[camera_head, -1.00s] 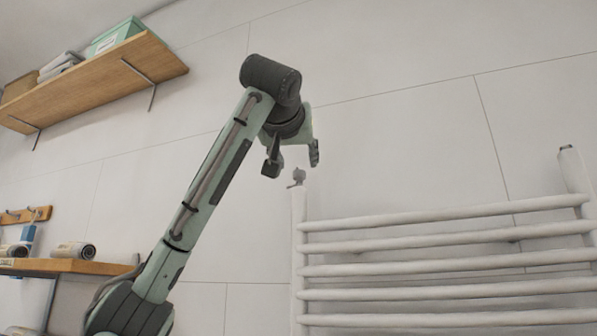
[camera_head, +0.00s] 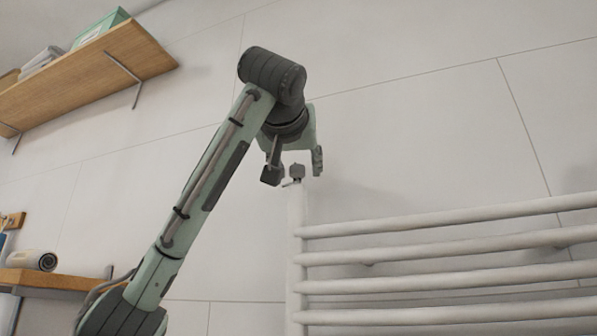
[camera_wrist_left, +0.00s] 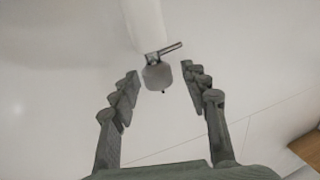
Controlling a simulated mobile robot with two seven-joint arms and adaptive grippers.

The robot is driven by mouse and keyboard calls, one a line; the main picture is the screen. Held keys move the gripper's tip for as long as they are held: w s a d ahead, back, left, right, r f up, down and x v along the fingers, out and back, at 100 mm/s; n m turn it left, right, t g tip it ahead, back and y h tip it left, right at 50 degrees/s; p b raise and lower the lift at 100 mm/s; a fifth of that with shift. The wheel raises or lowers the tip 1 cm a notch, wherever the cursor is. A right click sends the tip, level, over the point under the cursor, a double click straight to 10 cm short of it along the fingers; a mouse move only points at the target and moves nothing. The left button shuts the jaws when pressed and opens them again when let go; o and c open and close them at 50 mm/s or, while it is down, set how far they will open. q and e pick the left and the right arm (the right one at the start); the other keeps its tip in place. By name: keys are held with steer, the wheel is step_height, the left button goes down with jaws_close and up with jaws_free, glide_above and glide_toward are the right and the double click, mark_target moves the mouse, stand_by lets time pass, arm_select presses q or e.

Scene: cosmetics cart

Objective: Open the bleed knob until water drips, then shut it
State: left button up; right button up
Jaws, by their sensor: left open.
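The bleed knob (camera_head: 297,171) is a small grey piece on top of the white radiator's left upright (camera_head: 297,235). In the left wrist view the knob (camera_wrist_left: 157,76) shows as a rounded grey body with a short side lever (camera_wrist_left: 171,48), at the end of the white upright. My left gripper (camera_head: 294,172) is open, with its two fingers on either side of the knob in the head view. In the left wrist view the gripper (camera_wrist_left: 160,82) has clear gaps between its fingertips and the knob. No water shows. My right gripper is not in view.
The white radiator bars (camera_head: 440,249) run to the right, below my left gripper. A wooden shelf (camera_head: 85,75) is at upper left, and a lower shelf (camera_head: 60,280) holds a rolled towel (camera_head: 36,261). The tiled wall is close behind.

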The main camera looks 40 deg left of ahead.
arm_select(q)
steer(key=shift+c, duration=0.2)
jaws_close()
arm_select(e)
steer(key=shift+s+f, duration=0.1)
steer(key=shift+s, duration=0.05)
